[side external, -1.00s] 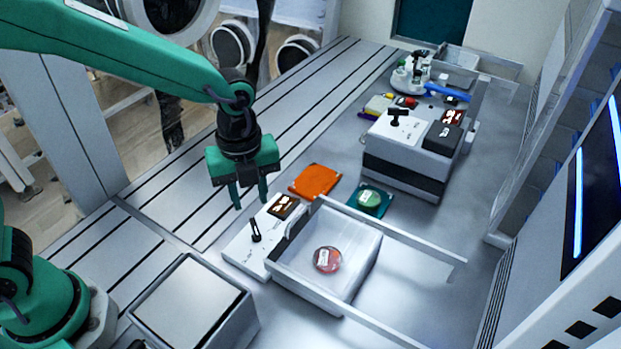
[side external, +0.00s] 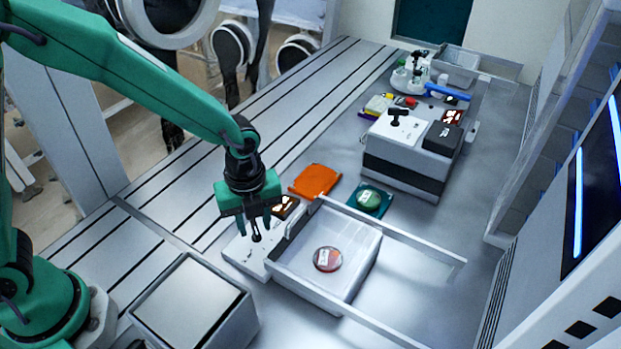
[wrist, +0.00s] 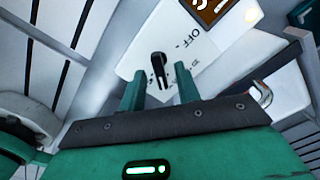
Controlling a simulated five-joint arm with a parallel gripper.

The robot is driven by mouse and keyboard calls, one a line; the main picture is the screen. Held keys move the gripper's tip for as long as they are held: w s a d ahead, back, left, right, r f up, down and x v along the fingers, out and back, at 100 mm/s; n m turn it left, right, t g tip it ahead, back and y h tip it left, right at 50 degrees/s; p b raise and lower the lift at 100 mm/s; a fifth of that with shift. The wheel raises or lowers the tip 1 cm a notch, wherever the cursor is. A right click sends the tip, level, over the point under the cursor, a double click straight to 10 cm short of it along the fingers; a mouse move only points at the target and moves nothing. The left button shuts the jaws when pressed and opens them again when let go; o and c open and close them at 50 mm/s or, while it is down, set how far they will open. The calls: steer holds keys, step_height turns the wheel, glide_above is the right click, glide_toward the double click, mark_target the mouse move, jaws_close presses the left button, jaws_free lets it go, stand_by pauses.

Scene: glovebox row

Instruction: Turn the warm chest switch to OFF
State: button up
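A black lever switch (wrist: 158,70) stands on a white panel (wrist: 140,50) in the wrist view. The printed word OFF lies to the upper right of the lever, with smaller print below it. In the side view the switch (side external: 256,238) shows just below my fingertips, on the white chest top (side external: 240,256). My gripper (side external: 255,224) is open above it. In the wrist view my two fingers (wrist: 159,88) are spread, one on each side of the lever's lower end; I cannot tell whether either touches it.
An open drawer (side external: 320,297) with a red dish (side external: 327,259) adjoins the panel. An orange pad (side external: 315,181) and a green dish on a teal pad (side external: 369,199) lie behind. A second chest (side external: 405,160) stands farther back; a metal-topped box (side external: 190,305) is at front.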

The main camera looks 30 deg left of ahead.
jaws_close()
steer(key=shift+n, duration=0.3)
steer(key=n, duration=0.3)
steer(key=shift+w+n, duration=0.1)
steer(key=shift+n, duration=1.8)
jaws_free()
